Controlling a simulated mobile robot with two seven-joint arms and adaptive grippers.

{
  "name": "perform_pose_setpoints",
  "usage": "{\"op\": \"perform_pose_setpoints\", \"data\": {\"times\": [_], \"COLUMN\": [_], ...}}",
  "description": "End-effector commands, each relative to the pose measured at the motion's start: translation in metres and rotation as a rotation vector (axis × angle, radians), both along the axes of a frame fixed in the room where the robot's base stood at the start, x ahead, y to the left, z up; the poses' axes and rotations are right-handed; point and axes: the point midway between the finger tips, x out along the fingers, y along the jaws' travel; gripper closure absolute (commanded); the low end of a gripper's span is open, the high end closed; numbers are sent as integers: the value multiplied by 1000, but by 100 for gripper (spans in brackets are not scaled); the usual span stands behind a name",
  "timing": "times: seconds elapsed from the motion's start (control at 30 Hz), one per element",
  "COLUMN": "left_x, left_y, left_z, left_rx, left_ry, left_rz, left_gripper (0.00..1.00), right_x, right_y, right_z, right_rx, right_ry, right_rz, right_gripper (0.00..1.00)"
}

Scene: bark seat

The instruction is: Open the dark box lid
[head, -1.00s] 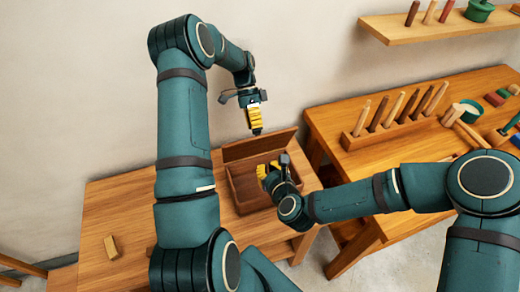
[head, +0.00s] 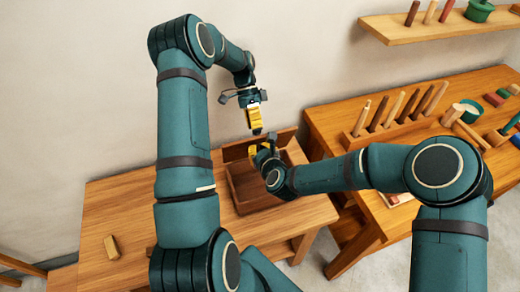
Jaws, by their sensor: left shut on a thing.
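The dark brown wooden box (head: 240,188) stands on the low wooden table, its inside partly showing. Its lid (head: 234,152) is raised at the back and leans up near the wall. My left gripper (head: 257,130) hangs above the box with yellow fingers pointing down, shut on the lid at its top edge. My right gripper (head: 258,150) is in front of the raised lid, above the box's back part. Its wrist hides much of its fingers, so whether it is open does not show, nor whether it touches the lid.
A small wooden block (head: 111,247) lies on the left of the low table (head: 135,208). To the right, a higher workbench (head: 345,150) holds a peg rack (head: 390,125) and coloured pieces. A wall shelf (head: 440,27) is above. The wall is close behind the box.

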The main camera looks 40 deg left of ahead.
Motion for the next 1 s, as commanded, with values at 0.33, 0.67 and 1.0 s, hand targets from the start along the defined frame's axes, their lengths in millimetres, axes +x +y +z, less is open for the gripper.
{"op": "perform_pose_setpoints", "data": {"times": [0.33,0.67,1.0], "left_x": [-5,-4,-1], "left_y": [3,3,2], "left_z": [-10,-10,3], "left_rx": [8,7,6], "left_ry": [10,10,1], "left_rz": [3,2,1], "left_gripper": [100,40,40], "right_x": [7,7,7], "right_y": [14,14,14], "right_z": [7,8,7], "right_rx": [-47,-46,-48], "right_ry": [25,24,25], "right_rz": [1,1,1], "right_gripper": [100,100,100]}}
